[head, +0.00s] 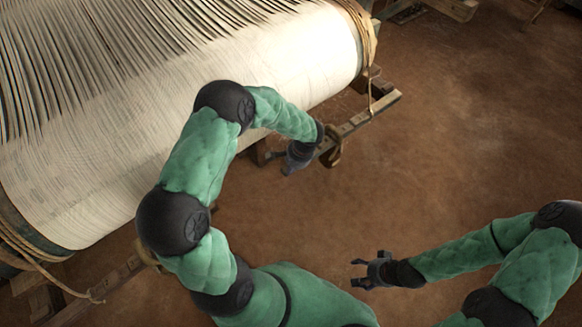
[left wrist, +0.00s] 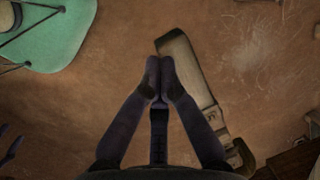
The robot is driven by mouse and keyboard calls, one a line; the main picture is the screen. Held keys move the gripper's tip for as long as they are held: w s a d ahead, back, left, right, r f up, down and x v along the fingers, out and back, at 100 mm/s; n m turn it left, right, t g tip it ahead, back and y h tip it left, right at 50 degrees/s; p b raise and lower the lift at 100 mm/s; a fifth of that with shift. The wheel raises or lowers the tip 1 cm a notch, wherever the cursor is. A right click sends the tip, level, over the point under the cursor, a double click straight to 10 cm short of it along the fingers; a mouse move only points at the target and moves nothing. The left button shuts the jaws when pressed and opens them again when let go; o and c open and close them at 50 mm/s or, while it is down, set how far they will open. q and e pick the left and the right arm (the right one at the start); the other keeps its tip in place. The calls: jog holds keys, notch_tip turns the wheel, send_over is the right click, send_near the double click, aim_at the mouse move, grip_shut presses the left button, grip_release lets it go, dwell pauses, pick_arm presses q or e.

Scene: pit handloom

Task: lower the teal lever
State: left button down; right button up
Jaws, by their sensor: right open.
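I cannot make out a teal lever in either view. My left gripper (head: 290,163) is beside the wooden bar at the end of the big cloth roll. In the left wrist view, the fingertips of my left gripper (left wrist: 159,80) meet with nothing visible between them. They appear next to the left edge of a wooden bar (left wrist: 190,73) above the earth floor; I cannot tell whether they touch it. My right gripper (head: 360,273) is open and empty over bare floor at the lower right, well apart from the loom.
The cloth-covered roll (head: 290,62) fills the upper left of the head view, with dark threads running back from it. A roped wooden bar (head: 374,112) juts out by its right end. The brown earth floor (head: 470,130) on the right is mostly clear.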

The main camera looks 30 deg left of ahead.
pick_arm(q)
jog(key=a+p+v, duration=0.1)
jog(key=p+v, duration=0.4)
jog(key=v, duration=0.8)
jog(key=shift+s+r, duration=0.45)
jog(key=shift+s, duration=0.25)
jog(key=shift+d, duration=0.1)
jog(key=s+d+f+n+t+h, duration=0.1)
jog(key=s+d+f+n+h, duration=0.5)
jog(key=s+d+f, duration=0.9)
notch_tip(320, 180, down, 3)
jog(key=shift+s+d+r+n+h, duration=0.2)
jog(key=shift+s+n+h, duration=0.25)
jog(key=shift+s, duration=0.8)
